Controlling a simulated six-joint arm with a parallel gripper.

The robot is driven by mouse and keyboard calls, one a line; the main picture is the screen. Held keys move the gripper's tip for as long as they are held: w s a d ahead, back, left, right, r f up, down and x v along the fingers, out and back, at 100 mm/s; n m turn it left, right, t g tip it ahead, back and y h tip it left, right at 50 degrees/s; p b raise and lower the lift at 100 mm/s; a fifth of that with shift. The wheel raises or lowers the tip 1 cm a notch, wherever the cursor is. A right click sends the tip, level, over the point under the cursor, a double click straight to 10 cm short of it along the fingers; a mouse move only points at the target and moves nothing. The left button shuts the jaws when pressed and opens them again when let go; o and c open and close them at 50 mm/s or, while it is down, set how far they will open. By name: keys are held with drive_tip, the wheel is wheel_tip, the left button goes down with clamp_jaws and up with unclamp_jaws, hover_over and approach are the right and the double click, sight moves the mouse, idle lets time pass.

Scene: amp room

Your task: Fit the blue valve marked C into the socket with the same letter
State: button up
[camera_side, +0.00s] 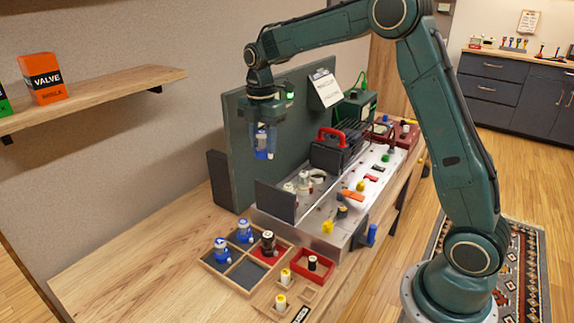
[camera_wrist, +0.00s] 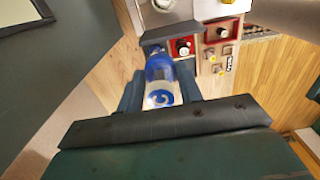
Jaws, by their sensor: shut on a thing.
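My gripper (camera_side: 263,130) is shut on the blue valve (camera_side: 262,153), high above the bench and left of the metal chassis (camera_side: 322,238). In the wrist view the valve (camera_wrist: 160,70) lies between the two fingers of my gripper (camera_wrist: 160,90). It has a blue end, a clear or pale body and a blue letter C facing the camera. In the side view the valve hangs roughly upright, blue end down. Whitish valve-like parts (camera_side: 304,182) stand on the chassis behind a dark plate. No socket letter can be read.
A wooden tray (camera_side: 238,286) holds two blue-and-white valves (camera_side: 222,250) and a black one (camera_side: 268,242). A red tray (camera_side: 330,271) stands beside it. A tall dark green panel (camera_side: 235,150) is close behind my gripper. A black block with a red handle (camera_side: 333,137) rises from the chassis.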

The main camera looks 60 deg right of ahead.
drive_tip(key=s+d, duration=0.3)
drive_tip(key=d, duration=2.1)
wheel_tip(320, 180, down, 11)
drive_tip(key=shift+w+d+f, duration=0.15)
drive_tip(key=shift+w+d, duration=0.05)
drive_tip(key=shift+d, duration=0.15)
drive_tip(key=shift+f, duration=0.25)
drive_tip(key=shift+f, duration=2.2)
drive_tip(key=shift+f, duration=1.2)
drive_tip(key=o, duration=1.1)
drive_tip(key=shift+c, duration=0.2)
drive_tip(key=shift+f, duration=0.1)
